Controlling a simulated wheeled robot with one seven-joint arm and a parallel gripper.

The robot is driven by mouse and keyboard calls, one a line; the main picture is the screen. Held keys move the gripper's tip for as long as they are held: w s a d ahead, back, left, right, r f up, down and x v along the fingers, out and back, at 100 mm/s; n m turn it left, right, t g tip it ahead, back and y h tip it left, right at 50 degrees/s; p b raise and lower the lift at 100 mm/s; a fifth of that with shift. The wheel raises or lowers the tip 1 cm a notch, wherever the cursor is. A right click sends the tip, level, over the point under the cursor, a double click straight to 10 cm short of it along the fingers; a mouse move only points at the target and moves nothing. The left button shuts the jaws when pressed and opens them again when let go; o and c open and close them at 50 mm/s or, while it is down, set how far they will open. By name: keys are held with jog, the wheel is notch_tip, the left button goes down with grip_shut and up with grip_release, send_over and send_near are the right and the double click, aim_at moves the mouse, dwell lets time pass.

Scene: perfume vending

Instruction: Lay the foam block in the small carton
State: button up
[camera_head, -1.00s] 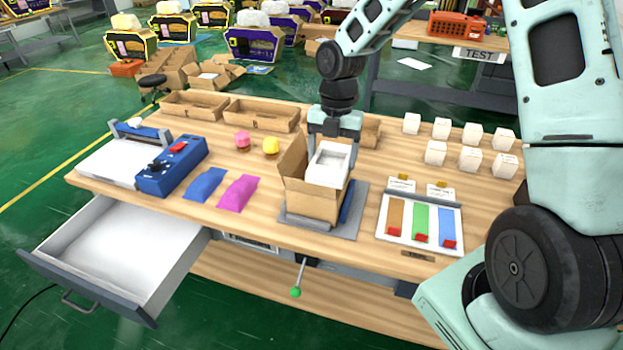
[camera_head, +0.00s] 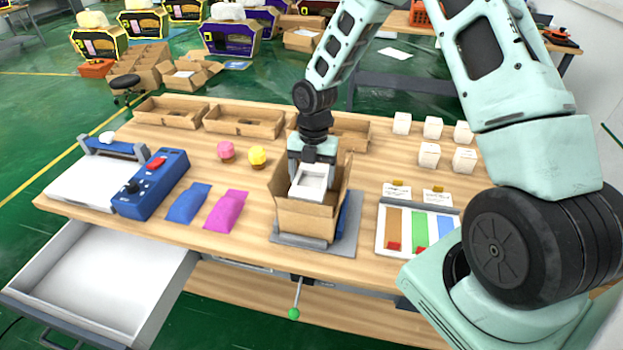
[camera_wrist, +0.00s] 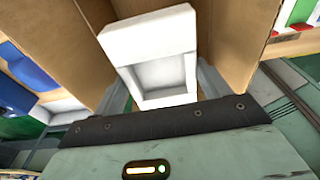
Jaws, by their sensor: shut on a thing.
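The small carton (camera_head: 306,222) stands open-topped on a grey plate in the middle of the table. The white foam block (camera_head: 312,181), with a rectangular recess, is in my gripper (camera_head: 313,168) at the carton's mouth, with its upper part still showing between the flaps. My gripper points down and is shut on the block. In the wrist view the block (camera_wrist: 152,55) sits between the two fingers, with brown carton walls (camera_wrist: 65,45) on both sides. The block's lower end and its distance from the carton floor are hidden.
A blue device (camera_head: 150,184), blue pouch (camera_head: 188,203) and magenta pouch (camera_head: 226,210) lie to the left. Several white cubes (camera_head: 430,155) and a tray of coloured strips (camera_head: 418,232) are to the right. Cardboard trays (camera_head: 243,121) stand behind. An open drawer (camera_head: 105,280) juts out front left.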

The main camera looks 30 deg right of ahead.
aim_at(311, 183)
jog(key=shift+f, duration=0.9)
jog(key=shift+f, duration=0.2)
jog(key=o, duration=1)
